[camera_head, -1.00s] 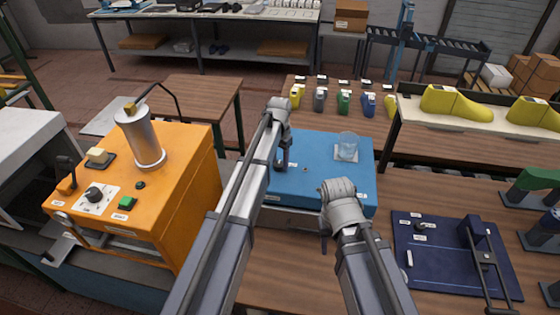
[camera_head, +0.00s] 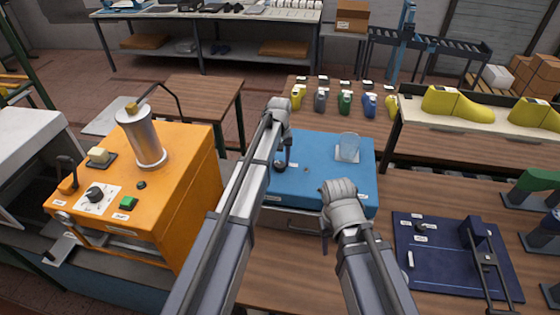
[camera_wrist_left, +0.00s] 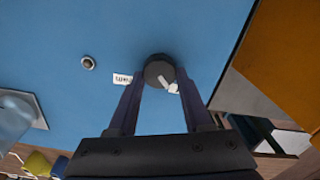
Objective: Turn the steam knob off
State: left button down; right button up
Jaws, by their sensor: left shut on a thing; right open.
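The steam knob (camera_wrist_left: 160,72) is a dark round knob with a white pointer mark, on the top of the blue box (camera_head: 320,172). It also shows in the head view (camera_head: 280,166), under my left gripper (camera_head: 286,155). In the left wrist view my left gripper (camera_wrist_left: 161,76) has one finger on each side of the knob and is shut on it. The label beside the knob is partly hidden. My right gripper (camera_head: 325,240) is open and empty, hanging beyond the front right of the blue box.
A small round fitting (camera_wrist_left: 88,63) is on the same top. An orange machine (camera_head: 180,205) stands at left. A dark blue board (camera_head: 440,275) with a lever lies at right.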

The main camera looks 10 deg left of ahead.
aim_at(280, 163)
pick_arm(q)
jog(key=shift+n, duration=0.3)
dwell(0.4)
jog(key=shift+c, duration=1.6)
grip_release()
jog(key=shift+r, duration=0.1)
notch_tip(280, 163, up, 8)
jog(key=p, duration=0.8)
jog(key=shift+f, duration=0.2)
